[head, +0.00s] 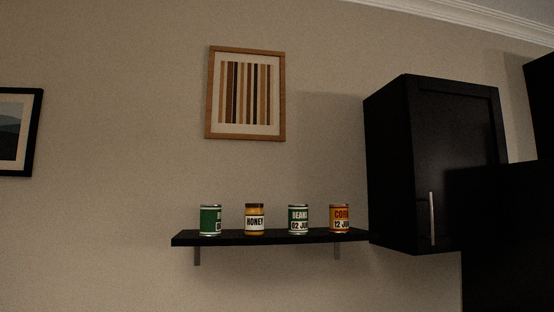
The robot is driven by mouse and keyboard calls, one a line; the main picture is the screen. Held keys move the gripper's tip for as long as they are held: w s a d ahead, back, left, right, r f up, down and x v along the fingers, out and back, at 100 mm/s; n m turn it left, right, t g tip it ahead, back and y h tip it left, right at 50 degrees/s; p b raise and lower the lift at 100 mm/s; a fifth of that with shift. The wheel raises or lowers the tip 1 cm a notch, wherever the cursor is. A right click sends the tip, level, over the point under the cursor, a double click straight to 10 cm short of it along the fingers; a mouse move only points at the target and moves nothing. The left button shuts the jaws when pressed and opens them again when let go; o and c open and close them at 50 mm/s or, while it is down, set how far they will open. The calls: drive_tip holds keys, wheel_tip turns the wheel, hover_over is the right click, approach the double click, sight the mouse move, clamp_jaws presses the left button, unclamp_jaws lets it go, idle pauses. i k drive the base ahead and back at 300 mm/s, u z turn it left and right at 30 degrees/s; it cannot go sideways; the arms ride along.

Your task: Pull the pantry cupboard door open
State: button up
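A black wall cupboard (388,165) hangs at the right in the head view. Its front door (460,130) looks shut, with a vertical silver bar handle (432,218) low on its left side. The frame does not label it as the pantry cupboard. A dark shape covers the lower right part of the door. My gripper is not in view.
A black shelf (270,238) left of the cupboard holds two green cans (210,220) (298,219), a honey jar (254,219) and a corn can (340,218). Framed pictures (211,92) (38,135) hang on the wall. Dark panels (510,230) stand at the right.

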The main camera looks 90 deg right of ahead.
sight(462, 190)
drive_tip(key=i, duration=0.95)
drive_tip(key=z, duration=4.25)
drive_tip(key=i, duration=0.4)
